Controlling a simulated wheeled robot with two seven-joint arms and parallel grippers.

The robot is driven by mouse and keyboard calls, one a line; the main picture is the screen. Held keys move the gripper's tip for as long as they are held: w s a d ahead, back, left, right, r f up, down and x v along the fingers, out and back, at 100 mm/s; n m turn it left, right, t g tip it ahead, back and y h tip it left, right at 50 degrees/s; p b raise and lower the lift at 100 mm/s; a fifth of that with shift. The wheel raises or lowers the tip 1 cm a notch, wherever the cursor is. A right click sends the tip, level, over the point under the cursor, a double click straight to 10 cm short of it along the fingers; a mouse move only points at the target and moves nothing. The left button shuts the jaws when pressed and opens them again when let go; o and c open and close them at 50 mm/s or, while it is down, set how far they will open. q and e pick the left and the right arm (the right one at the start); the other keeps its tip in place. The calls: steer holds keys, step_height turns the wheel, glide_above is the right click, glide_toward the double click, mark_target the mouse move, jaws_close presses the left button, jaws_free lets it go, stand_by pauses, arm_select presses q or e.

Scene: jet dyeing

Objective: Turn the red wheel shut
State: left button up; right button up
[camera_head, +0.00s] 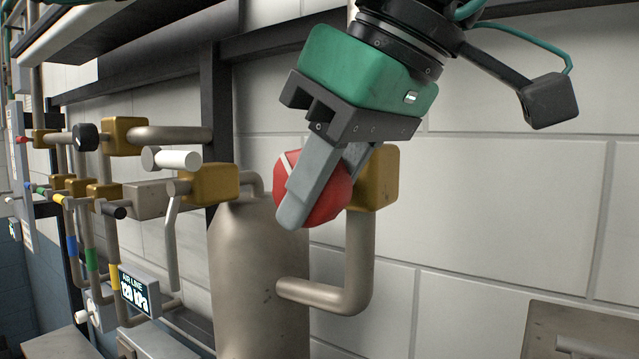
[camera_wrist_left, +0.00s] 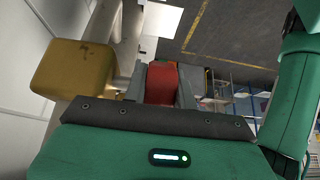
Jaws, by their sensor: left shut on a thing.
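The red wheel (camera_head: 327,201) sits on the front of a brass-coloured valve block (camera_head: 376,178) beside the beige tank. A pale mark shows on the wheel's upper left. My left gripper (camera_head: 318,190) comes down from above and is shut on the wheel, with its grey fingers covering part of it. In the left wrist view the red wheel (camera_wrist_left: 161,83) lies between the two fingers, and the brass block (camera_wrist_left: 73,70) is to their left. My right gripper is not in view.
A beige tank (camera_head: 255,270) stands below and left of the wheel. A bent pipe (camera_head: 355,280) runs under the valve block. More valves and pipes, and an air line display (camera_head: 140,292), are at left. A tiled wall (camera_head: 480,220) is behind.

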arm_select(q)
steer(key=t+y, duration=0.2)
steer(key=y, duration=0.1)
steer(key=t+y, duration=0.1)
steer(key=shift+f+t+y, duration=0.25)
steer(key=shift+t+y, duration=0.05)
steer(key=shift+y, duration=0.1)
steer(key=shift+c, duration=0.2)
steer(key=shift+o, duration=0.2)
steer(key=o, duration=1)
steer(key=shift+c, duration=0.2)
steer(key=shift+r, duration=0.1)
